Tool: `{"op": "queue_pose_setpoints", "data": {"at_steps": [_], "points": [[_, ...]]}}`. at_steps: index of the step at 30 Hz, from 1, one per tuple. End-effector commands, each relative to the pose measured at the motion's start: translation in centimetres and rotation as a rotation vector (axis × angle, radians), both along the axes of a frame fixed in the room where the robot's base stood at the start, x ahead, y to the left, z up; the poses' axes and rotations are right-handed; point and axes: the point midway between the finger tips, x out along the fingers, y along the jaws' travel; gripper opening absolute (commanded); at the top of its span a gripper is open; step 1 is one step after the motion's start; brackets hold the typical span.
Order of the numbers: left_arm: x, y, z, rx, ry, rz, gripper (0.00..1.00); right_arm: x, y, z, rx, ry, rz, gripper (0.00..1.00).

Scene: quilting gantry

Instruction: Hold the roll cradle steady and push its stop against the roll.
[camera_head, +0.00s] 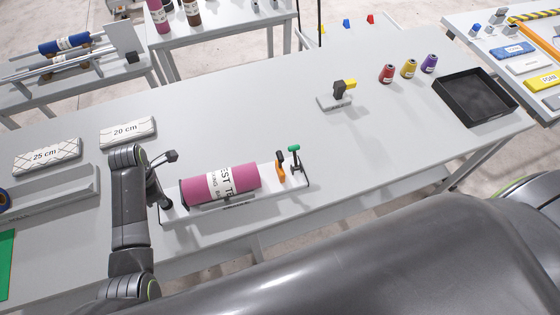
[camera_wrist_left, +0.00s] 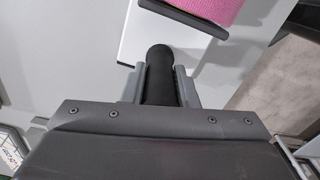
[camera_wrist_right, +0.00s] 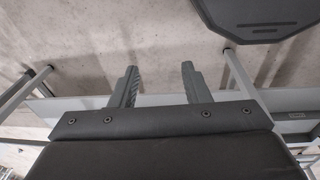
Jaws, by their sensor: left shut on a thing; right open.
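The roll cradle (camera_head: 178,214) is a white base on the table near its front edge. A pink roll (camera_head: 222,184) with a white label lies in it. An orange stop (camera_head: 281,167) stands upright on the base, right of the roll with a gap between them. A green-topped lever (camera_head: 295,158) stands further right on the base. My left gripper (camera_head: 164,192) is at the cradle's left end. In the left wrist view its fingers (camera_wrist_left: 158,86) are shut on a black upright handle (camera_wrist_left: 159,62). My right gripper (camera_wrist_right: 159,86) is open and empty, over the floor beside table legs.
Two quilted blocks, 25 cm (camera_head: 47,156) and 20 cm (camera_head: 128,132), lie at left. Thread cones (camera_head: 409,68), a black tray (camera_head: 475,97) and a small device with a yellow top (camera_head: 338,97) are at the right. The table middle behind the cradle is clear.

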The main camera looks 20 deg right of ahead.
Motion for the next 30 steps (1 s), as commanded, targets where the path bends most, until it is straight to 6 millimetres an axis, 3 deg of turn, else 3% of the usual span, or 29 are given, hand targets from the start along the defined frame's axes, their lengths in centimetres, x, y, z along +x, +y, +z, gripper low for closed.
{"op": "queue_pose_setpoints", "data": {"at_steps": [7, 14, 20, 24, 30], "points": [[-0.3, 0.0, -0.5, 0.0, 0.009, 0.001, 0.0, 2.4, -1.9, 1.1, -0.069, 0.015, 0.15, 0.55], [-0.4, 0.0, -0.5, 0.0, 0.011, 0.001, 0.0, 8.0, -7.4, 5.6, -0.318, 0.08, 0.463, 0.55], [-0.4, 0.0, -0.5, 0.0, 0.012, 0.001, 0.0, 14.1, -12.5, 12.4, -0.597, 0.155, 0.63, 0.55], [-0.5, 0.0, -0.6, -0.001, 0.013, 0.001, 0.0, 18.9, -15.0, 18.5, -0.76, 0.209, 0.657, 0.55], [-0.5, 0.0, -0.6, -0.001, 0.013, 0.001, 0.0, 25.0, -15.5, 26.5, -0.803, 0.264, 0.616, 0.55]]}}
